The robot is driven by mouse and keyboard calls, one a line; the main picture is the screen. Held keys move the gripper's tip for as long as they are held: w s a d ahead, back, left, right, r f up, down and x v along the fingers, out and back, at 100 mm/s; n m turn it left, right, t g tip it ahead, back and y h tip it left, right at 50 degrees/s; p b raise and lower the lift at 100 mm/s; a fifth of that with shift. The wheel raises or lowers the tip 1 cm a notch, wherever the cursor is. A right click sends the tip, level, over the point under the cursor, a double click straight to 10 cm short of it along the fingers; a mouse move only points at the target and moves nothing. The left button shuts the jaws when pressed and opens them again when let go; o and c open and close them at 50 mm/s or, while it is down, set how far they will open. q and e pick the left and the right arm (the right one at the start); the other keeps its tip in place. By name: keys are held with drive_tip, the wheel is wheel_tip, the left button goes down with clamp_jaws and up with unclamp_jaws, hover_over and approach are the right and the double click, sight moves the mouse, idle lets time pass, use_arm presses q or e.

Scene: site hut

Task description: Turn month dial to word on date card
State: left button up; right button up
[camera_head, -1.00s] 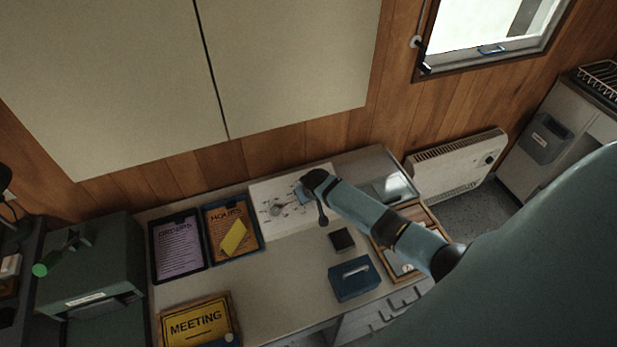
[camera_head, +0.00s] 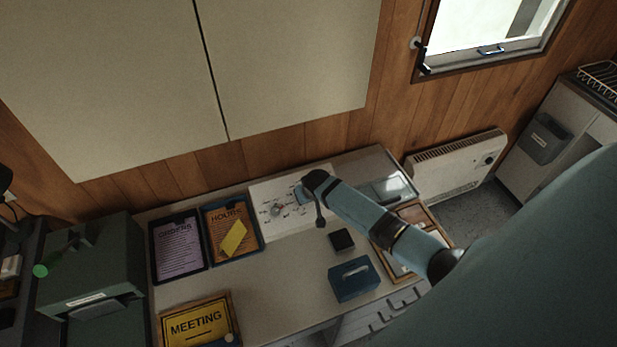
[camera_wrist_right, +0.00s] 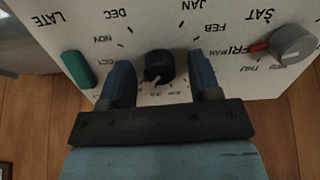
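The white dial board (camera_head: 292,227) lies at the back of the desk, partly hidden by my right arm. In the right wrist view, the month dial is a small black knob (camera_wrist_right: 160,67) ringed by month words; NOV, DEC, JAN and FEB are readable. I cannot identify the date card. My left gripper is out of view.
A grey day dial (camera_wrist_right: 293,43) with a red pointer and a green piece (camera_wrist_right: 77,70) flank the month dial. An HOURS clipboard (camera_head: 226,215) with a yellow note (camera_head: 234,238), a MEETING sign (camera_head: 197,322), a blue box (camera_head: 353,279) and a black block (camera_head: 341,240) lie around.

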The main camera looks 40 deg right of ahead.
drive_tip(key=b+v, duration=0.1)
drive_tip(key=v, duration=1.3)
drive_tip(key=shift+f, duration=0.1)
